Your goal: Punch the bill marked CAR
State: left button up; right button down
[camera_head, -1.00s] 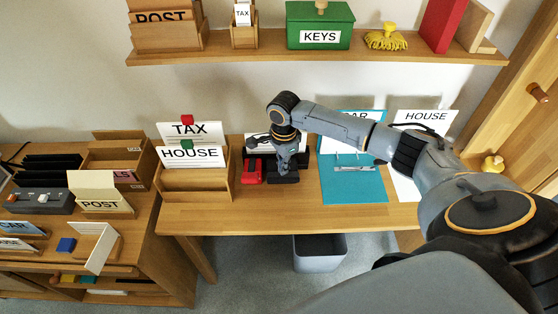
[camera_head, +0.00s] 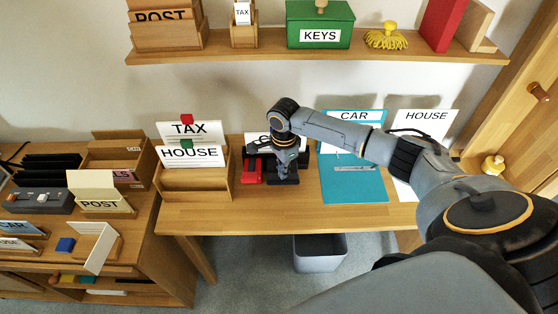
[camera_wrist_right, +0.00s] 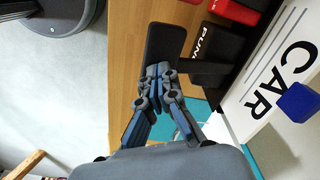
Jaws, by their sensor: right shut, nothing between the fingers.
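The bill marked CAR (camera_wrist_right: 275,80) is a white card with a blue clip (camera_wrist_right: 299,102), standing at the black punch (camera_wrist_right: 212,52) in the right wrist view. In the head view the bill (camera_head: 258,142) is mostly hidden behind my right arm. The punch's flat black pad (camera_wrist_right: 165,40) sticks out from its body. My right gripper (camera_wrist_right: 161,72) is shut and empty, with its fingertips over the near end of the pad. I cannot tell whether they press on it. In the head view the right gripper (camera_head: 284,174) covers part of the punch. My left gripper is out of view.
A red device (camera_head: 251,171) sits just left of the punch. A wooden holder (camera_head: 195,186) with TAX and HOUSE cards stands farther left. A blue CAR folder (camera_head: 354,185) and a white HOUSE folder (camera_head: 405,188) are to the right. A bin (camera_head: 320,252) stands under the desk.

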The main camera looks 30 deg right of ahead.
aim_at(283, 181)
jog(key=shift+f, duration=1.15)
jog(key=shift+s+f, duration=0.15)
jog(key=shift+s+a+f, duration=0.3)
jog(key=shift+s+f, duration=0.1)
jog(key=shift+f, duration=0.25)
notch_tip(283, 181, up, 7)
jog(key=p, duration=0.8)
jog(key=shift+f, duration=0.15)
jog(key=shift+r, duration=1.2)
